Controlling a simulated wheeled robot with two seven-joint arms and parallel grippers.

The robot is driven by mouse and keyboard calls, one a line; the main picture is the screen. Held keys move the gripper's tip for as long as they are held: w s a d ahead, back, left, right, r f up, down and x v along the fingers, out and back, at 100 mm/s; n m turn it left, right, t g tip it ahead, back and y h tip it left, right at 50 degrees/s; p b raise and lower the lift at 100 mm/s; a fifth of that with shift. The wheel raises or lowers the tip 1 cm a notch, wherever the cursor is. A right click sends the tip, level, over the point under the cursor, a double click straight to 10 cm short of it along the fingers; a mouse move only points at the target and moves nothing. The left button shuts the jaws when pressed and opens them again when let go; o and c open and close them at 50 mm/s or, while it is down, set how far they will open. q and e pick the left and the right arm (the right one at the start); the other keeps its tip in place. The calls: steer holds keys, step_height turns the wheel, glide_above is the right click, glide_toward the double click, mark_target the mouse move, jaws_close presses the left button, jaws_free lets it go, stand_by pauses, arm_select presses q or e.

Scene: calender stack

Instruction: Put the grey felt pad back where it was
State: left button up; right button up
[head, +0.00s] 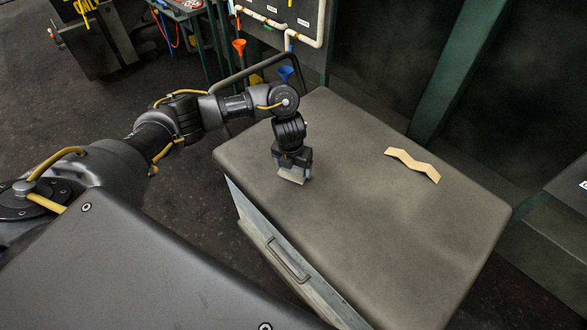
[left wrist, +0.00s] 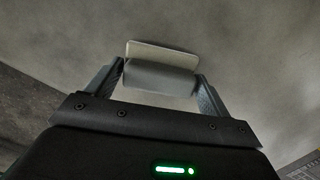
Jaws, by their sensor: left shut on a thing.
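My left gripper (head: 293,169) points down over the left part of the cabinet top (head: 350,230). It is shut on a small grey piece, which I take for the grey felt pad (left wrist: 160,78). In the left wrist view the pad spans the gap between both fingers, with a paler flat strip along its far side. In the head view only a pale lower part of the pad (head: 290,175) shows below the fingers. It is close to the top; I cannot tell whether it touches. My right gripper is not in view.
A tan zigzag strip (head: 412,163) lies on the cabinet top, right of the gripper. The rest of the top is clear. A drawer handle (head: 287,261) juts from the cabinet's front. Blue (head: 286,73) and orange (head: 239,46) funnels stand behind, near white pipes.

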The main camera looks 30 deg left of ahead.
arm_select(q)
steer(key=shift+w+f, duration=0.1)
steer(key=shift+f, duration=0.5)
steer(key=shift+r, duration=0.1)
steer(key=shift+f, duration=0.25)
steer(key=o, duration=0.9)
steer(key=shift+r, duration=0.15)
